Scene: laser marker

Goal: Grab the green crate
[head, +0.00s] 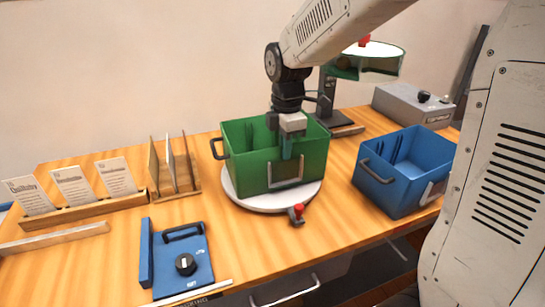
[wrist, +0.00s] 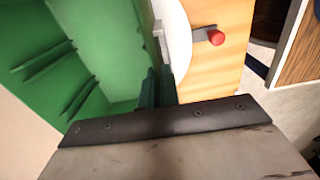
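The green crate (head: 255,174) stands upright on a round white turntable (head: 238,200) in the middle of the wooden table. It is open at the top, with a pale handle on its front face and a dark handle on its left side. My gripper (head: 290,150) points down at the crate's front wall, near the handle. In the wrist view, the fingers (wrist: 159,88) are close together with the rim of the crate wall between them. The crate's ribbed inside (wrist: 60,75) shows on the left. The fingertips are partly hidden by the wall and my gripper's body.
A blue crate (head: 390,190) stands to the right. A blue panel with a black knob (head: 185,263) lies at the front left. A card rack (head: 75,205) and wooden dividers (head: 175,180) are at the left. A red-topped stop (head: 297,213) sits by the turntable; a lamp-like stand is behind.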

